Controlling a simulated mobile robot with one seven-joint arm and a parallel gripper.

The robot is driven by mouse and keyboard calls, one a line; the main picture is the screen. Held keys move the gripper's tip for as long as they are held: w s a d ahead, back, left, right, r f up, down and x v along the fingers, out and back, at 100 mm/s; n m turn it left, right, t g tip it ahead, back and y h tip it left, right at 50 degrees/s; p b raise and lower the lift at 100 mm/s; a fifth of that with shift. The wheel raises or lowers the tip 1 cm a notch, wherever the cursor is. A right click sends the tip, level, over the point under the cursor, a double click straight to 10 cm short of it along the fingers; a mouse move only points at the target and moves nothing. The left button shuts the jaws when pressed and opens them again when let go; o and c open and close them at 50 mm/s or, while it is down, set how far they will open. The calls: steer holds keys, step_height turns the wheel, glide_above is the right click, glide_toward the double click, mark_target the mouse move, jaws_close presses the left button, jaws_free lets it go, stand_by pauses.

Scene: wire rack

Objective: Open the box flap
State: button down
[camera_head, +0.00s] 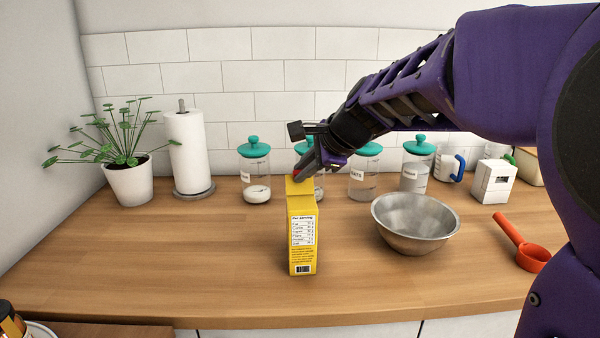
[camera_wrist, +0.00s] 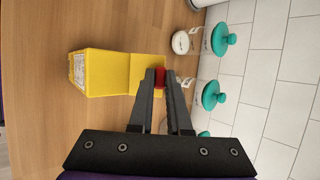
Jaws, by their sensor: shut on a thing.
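A yellow box (camera_head: 302,240) stands upright on the wooden counter, its printed label facing my body camera. It also shows in the wrist view (camera_wrist: 105,72). Its top flap (camera_head: 299,186) stands up at the top of the box, and in the wrist view the flap (camera_wrist: 147,72) reaches toward my fingertips. My gripper (camera_head: 303,172) is above the box, and in the wrist view its fingertips (camera_wrist: 160,77) are close together at the flap's far edge, shut on it. The exact contact is partly hidden by the fingers.
A metal bowl (camera_head: 415,222) stands right of the box, with a red scoop (camera_head: 532,257) farther right. Glass jars with teal lids (camera_head: 255,148) line the back wall. A paper towel roll (camera_head: 188,150) and potted plant (camera_head: 129,184) stand at left. The counter left of the box is clear.

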steer(key=shift+s+t, duration=0.15)
steer(key=shift+t, duration=0.15)
stand_by(0.4)
steer(key=c, duration=0.8)
jaws_free()
steer(key=shift+c, duration=0.2)
steer(key=shift+r, duration=0.1)
